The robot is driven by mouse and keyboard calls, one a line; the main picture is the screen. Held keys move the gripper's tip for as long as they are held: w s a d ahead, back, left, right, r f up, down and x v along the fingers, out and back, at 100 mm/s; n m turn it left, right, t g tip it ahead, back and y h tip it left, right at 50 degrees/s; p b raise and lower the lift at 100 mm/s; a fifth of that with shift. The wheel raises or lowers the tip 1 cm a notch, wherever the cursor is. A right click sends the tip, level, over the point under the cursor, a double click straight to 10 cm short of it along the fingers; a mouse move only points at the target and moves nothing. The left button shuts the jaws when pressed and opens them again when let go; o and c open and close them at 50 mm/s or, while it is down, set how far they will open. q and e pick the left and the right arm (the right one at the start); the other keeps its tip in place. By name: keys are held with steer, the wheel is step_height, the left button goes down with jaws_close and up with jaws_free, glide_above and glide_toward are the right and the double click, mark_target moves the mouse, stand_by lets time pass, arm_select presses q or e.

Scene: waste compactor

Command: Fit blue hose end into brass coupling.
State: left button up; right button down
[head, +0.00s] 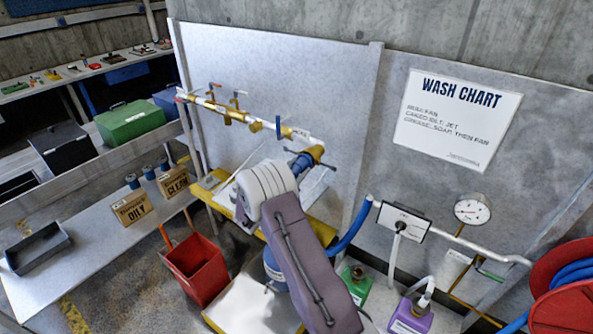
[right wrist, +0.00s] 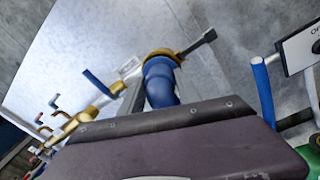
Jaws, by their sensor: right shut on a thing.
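The blue hose end (right wrist: 160,84) stands upright in the right wrist view, between the fingers of my right gripper (right wrist: 158,92), which is shut on it. The brass coupling (right wrist: 163,55) is at the top of the hose end and appears to meet it. How deep the hose end sits is not clear. In the head view the brass coupling (head: 313,153) is at the right end of the pipe, with the blue hose end (head: 300,163) just below it. My purple and white right arm hides most of my gripper there. My left gripper is not in view.
A brass pipe (head: 235,115) with several valves runs along the grey panel. A blue hose (head: 352,232) hangs right of my arm, beside a white box (head: 403,222) and gauge (head: 473,209). A red bin (head: 196,270) stands left; a red reel (head: 565,285) stands right.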

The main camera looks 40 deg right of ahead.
steer(key=shift+w+d, duration=0.1)
steer(key=shift+d, duration=0.35)
steer(key=shift+r, duration=0.3)
stand_by(0.3)
steer(key=c, duration=1.2)
jaws_free()
steer(key=o, duration=0.4)
steer(key=shift+d+f, duration=0.1)
steer(key=shift+d, duration=0.05)
steer(key=shift+o, duration=0.2)
steer(key=shift+d+f, duration=0.15)
steer(key=shift+d, duration=0.05)
steer(key=shift+o, duration=1.2)
steer(key=shift+a, duration=0.2)
